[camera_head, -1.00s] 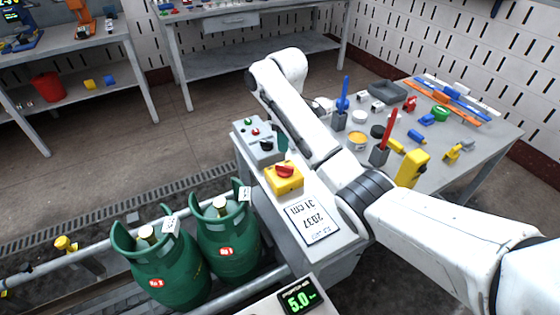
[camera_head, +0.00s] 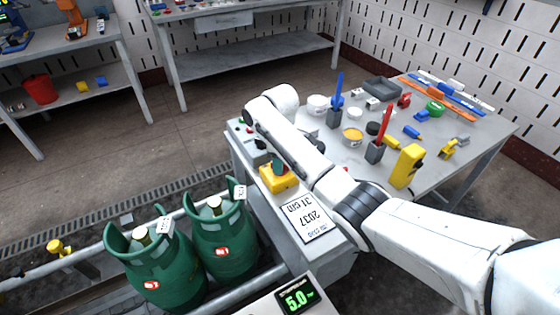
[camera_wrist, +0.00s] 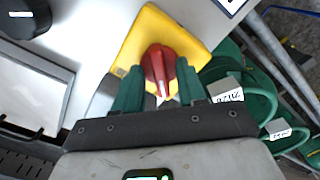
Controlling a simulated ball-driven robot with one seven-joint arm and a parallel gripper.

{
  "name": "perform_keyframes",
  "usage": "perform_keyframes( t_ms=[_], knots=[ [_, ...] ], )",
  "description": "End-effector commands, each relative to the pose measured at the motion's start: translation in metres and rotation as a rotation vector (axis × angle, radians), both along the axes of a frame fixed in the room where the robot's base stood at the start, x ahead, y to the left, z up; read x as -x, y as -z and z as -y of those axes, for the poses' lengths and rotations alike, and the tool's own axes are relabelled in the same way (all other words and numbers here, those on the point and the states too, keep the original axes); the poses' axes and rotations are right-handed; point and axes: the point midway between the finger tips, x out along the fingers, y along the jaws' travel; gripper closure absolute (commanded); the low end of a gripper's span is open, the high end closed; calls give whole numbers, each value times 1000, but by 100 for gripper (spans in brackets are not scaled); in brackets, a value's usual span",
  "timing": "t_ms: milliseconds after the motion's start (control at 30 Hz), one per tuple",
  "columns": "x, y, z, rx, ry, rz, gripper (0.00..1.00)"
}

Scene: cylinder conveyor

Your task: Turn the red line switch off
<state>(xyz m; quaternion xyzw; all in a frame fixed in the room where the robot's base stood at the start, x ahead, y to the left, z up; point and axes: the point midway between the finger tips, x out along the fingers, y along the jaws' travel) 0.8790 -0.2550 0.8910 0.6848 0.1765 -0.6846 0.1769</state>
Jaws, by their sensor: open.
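The red rotary switch (camera_wrist: 160,68) sits on a yellow square box (camera_wrist: 140,38), shown large in the wrist view. In the head view the yellow box (camera_head: 277,180) is on the grey bench, and the knob is mostly hidden by my gripper (camera_head: 279,166). In the wrist view my gripper (camera_wrist: 160,86) is open, with one green finger on each side of the red knob. I cannot tell whether the fingers touch it. The knob's ridge runs nearly in line with the gap between the fingers.
A grey control box (camera_head: 250,140) with buttons is just behind the switch. Two green gas cylinders (camera_head: 222,240) stand in front left, behind a rail. A printed label (camera_head: 306,217) lies on the bench. The worktable at right holds a yellow block (camera_head: 406,166) and several tools.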

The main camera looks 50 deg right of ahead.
Motion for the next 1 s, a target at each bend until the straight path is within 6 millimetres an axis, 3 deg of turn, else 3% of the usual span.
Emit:
perform_keyframes(
  t_ms=[67, 467, 1000],
  knots=[
    [0, 0, 0, 0, 0, 0, 62],
    [0, 0, 0, 0, 0, 0, 100],
    [0, -2, -1, 0, 68, -1, 100]
  ],
)
